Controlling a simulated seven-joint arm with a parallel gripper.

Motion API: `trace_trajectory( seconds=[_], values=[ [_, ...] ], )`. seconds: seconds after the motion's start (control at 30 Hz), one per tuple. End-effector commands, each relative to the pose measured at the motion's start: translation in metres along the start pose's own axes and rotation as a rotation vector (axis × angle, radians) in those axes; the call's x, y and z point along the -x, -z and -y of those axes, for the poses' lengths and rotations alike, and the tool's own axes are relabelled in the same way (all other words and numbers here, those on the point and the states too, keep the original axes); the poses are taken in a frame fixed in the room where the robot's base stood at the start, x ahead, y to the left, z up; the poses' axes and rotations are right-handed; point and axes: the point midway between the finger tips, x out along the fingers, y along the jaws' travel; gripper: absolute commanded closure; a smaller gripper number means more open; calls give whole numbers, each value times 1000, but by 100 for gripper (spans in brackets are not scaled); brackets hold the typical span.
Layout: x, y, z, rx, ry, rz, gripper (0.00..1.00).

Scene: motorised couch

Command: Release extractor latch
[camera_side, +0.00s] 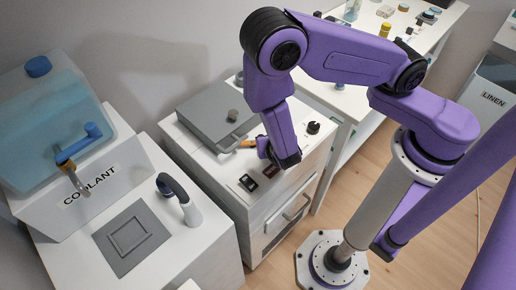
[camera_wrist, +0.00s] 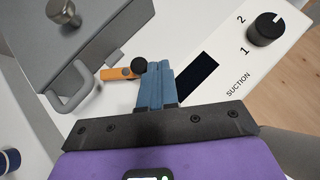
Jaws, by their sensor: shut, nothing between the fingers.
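The extractor latch is an orange bar (camera_wrist: 113,74) with a black round knob (camera_wrist: 138,65) at its right end, beside the handle of a grey lidded box (camera_wrist: 95,30). The orange bar also shows in the side view (camera_side: 247,144), partly hidden by my arm. My gripper (camera_wrist: 160,68) is shut and empty. Its blue fingertips are right beside the black knob, on its right in the wrist view. I cannot tell whether they touch it. In the side view my wrist is low over the white cabinet and the fingers are mostly hidden.
The box's grey handle (camera_wrist: 68,92) lies left of my fingers. A dark display (camera_wrist: 198,76) and a black SUCTION dial (camera_wrist: 266,29) lie to the right. A rocker switch (camera_side: 248,183) is near the cabinet's front. The coolant tank (camera_side: 55,125) stands farther left.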

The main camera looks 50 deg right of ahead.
Motion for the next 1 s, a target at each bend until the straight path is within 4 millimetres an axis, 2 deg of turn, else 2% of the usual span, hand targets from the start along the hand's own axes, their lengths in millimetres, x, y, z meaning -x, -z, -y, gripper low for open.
trace_trajectory(
  seconds=[0.73,1.0],
  values=[
    [0,0,0,0,0,0,100],
    [1,1,-8,-1,-1,0,100]
  ],
)
